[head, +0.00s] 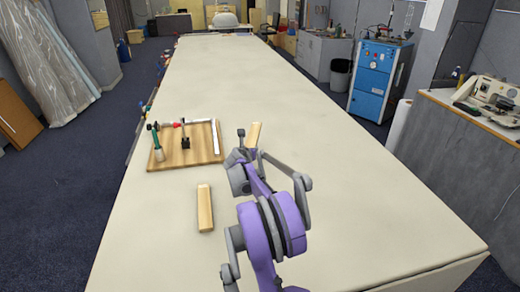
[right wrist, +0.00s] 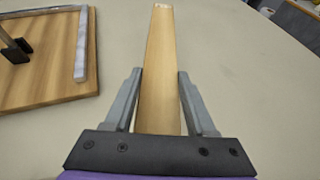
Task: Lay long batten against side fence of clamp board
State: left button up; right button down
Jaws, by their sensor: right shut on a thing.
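The clamp board (head: 177,158) is a wooden board lying left of my right arm, with a pale fence (head: 216,136) along its right side. In the right wrist view the fence (right wrist: 82,45) and board (right wrist: 50,92) show at the left. My right gripper (right wrist: 160,75) is shut on a wooden batten (right wrist: 159,45), which points away from me, right of the board and apart from it. In the head view only the batten's far end (head: 254,133) shows past my arm. My left gripper is not in view.
A second, wooden batten (head: 205,207) lies on the table just in front of the board. A green-handled clamp (head: 158,148) and a black upright clamp part (head: 185,142) stand on the board. The cloth table (head: 340,180) is clear to the right and beyond.

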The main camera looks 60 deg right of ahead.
jog(key=s+d, duration=0.3)
jog(key=d, duration=0.1)
send_over(260, 170)
jog(key=shift+m+g, duration=0.4)
jog(key=f, duration=0.5)
jog(key=shift+d+f, duration=0.15)
jog(key=shift+d, duration=0.05)
jog(key=shift+f, duration=2.1)
jog(key=shift+a+f, duration=0.1)
jog(key=shift+f, duration=0.05)
jog(key=shift+c, duration=1.1)
grip_release()
